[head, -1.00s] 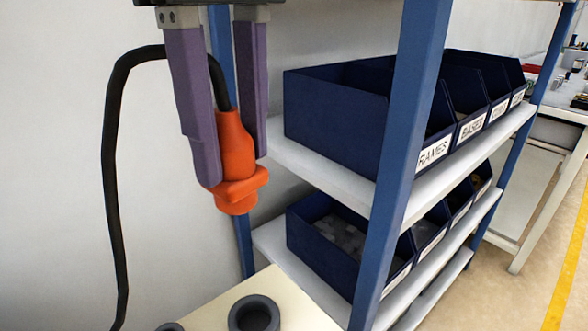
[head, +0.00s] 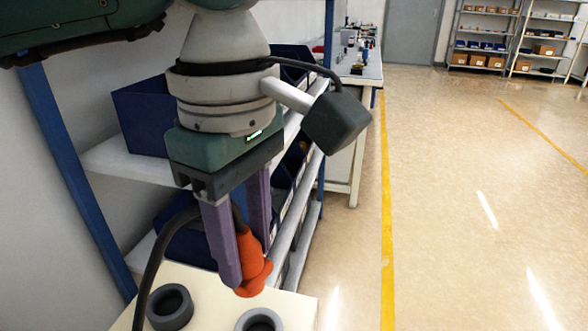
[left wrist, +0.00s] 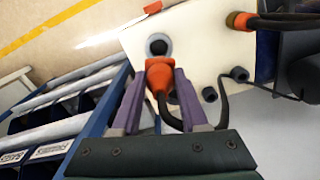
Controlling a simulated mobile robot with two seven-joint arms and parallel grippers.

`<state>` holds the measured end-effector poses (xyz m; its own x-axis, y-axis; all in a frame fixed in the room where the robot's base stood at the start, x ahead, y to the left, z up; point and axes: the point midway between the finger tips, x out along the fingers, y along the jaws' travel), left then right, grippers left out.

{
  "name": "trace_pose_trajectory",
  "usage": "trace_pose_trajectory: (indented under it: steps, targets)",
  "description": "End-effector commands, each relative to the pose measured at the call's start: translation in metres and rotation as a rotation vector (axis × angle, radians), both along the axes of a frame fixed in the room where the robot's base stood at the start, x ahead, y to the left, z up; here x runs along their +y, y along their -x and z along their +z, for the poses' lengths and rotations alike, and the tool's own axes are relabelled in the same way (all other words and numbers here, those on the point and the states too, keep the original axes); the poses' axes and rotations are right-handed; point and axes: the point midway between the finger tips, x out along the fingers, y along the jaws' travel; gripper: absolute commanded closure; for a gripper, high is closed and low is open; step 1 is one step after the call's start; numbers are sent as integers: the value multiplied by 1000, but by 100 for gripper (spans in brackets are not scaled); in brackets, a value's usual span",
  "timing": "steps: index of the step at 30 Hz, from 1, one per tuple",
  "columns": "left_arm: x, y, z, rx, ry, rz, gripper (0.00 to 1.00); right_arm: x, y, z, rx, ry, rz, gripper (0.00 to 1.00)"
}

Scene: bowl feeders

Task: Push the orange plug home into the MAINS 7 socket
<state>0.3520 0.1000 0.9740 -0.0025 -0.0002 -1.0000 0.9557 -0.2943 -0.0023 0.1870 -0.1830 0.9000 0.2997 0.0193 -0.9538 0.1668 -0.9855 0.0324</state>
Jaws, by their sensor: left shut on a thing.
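My left gripper (head: 247,264) is shut on the orange plug (head: 254,268), purple fingers on both sides, its nose pointing down. A black cable leaves its upper end. In the left wrist view the gripper (left wrist: 158,100) holds the plug (left wrist: 160,72) with its nose beside a dark round socket (left wrist: 158,45). In the head view one grey socket ring (head: 259,321) lies just below the plug and another (head: 170,307) to the left. The plug looks apart from the rings. No MAINS 7 label is readable, so I cannot tell which socket it is. My right gripper is out of view.
The sockets sit on a cream panel (head: 205,312). A shelf rack with blue bins (head: 148,115) stands close behind the gripper. The floor at right (head: 460,200) is clear.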

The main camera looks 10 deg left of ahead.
Motion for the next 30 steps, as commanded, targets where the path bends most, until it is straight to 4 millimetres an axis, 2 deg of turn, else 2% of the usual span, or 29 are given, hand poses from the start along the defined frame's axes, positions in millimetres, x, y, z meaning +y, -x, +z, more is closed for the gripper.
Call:
trace_pose_trajectory:
  steps: [11, 24, 30]
  targets:
    - [0, 1, -18, 0, 0, 3, 100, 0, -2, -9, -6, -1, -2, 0]
    - [0, 1, -65, -1, 0, 3, 100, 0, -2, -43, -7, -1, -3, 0]
    - [0, 0, -73, -2, 1, 3, 100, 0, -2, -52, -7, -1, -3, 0]
